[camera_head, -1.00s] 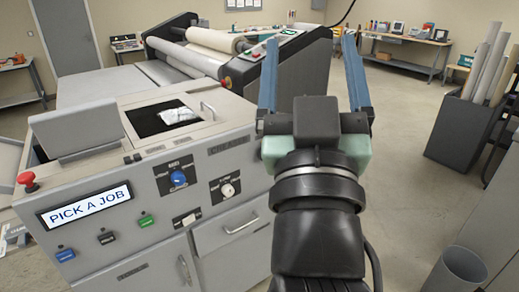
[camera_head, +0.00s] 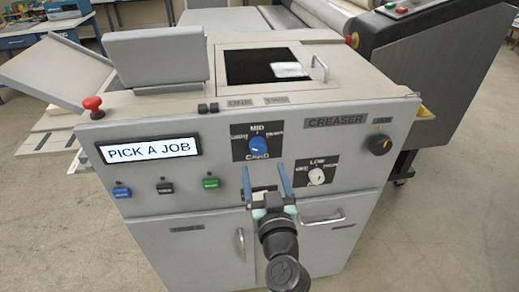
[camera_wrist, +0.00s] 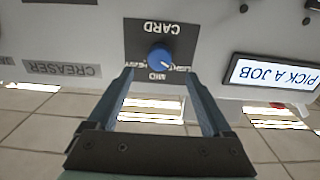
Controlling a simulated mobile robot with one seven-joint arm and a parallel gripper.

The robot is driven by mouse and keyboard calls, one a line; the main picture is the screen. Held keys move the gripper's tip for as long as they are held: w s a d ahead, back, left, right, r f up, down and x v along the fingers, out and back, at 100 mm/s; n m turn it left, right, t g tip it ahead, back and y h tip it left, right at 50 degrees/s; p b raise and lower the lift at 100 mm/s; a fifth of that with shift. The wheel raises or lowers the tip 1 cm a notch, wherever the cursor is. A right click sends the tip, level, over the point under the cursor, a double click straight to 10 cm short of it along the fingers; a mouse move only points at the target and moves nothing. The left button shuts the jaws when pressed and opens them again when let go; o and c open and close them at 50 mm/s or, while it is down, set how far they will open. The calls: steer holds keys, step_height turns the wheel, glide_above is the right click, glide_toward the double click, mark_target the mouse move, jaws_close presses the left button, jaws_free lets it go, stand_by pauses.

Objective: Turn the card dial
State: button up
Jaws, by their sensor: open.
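The card dial (camera_head: 258,146) is a blue round knob on a black plate marked CARD, on the front panel of the grey creaser machine (camera_head: 215,205). A label MID sits at the top of its plate. In the wrist view the blue dial (camera_wrist: 160,56) appears upside down, just beyond the fingertips and between their lines. My gripper (camera_head: 276,164) is open and empty, its two blue-grey fingers pointing at the panel. In the head view the fingertips show just below and right of the dial. I see no contact with it.
A white dial (camera_head: 316,176) marked LOW is close to the right of my gripper. A black knob (camera_head: 380,144) is farther right. Blue, black and green (camera_head: 211,183) buttons, a PICK A JOB display (camera_head: 150,150) and a red stop button (camera_head: 93,103) are left.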

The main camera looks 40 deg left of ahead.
mark_target(259, 151)
steer(key=x, duration=0.7)
steer(key=shift+w+a+p, duration=0.1)
steer(key=shift+w+p, duration=0.1)
steer(key=shift+p, duration=0.2)
steer(key=shift+c, duration=0.2)
jaws_close()
